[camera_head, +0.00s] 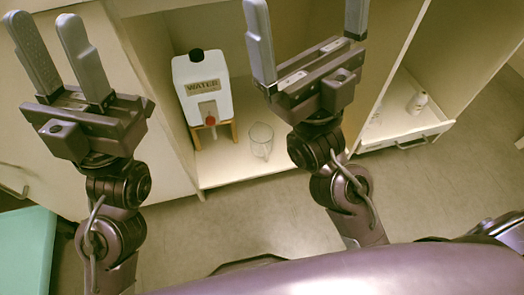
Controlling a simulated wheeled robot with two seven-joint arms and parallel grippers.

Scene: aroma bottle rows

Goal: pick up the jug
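A clear jug (261,141) stands upright on the floor of an open cabinet compartment, to the right of a white water container (203,92). Nothing touches the jug, and its outline is faint. My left gripper (45,20) is at the upper left, well apart from the jug. Its two grey fingers are spread and empty. My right gripper (307,12) is to the upper right of the jug in the picture. Its fingers are wide apart with nothing between them.
The water container has a red tap and sits on a wooden stand (229,131). A teal surface (25,250) is at lower left. Cabinet walls flank the compartment.

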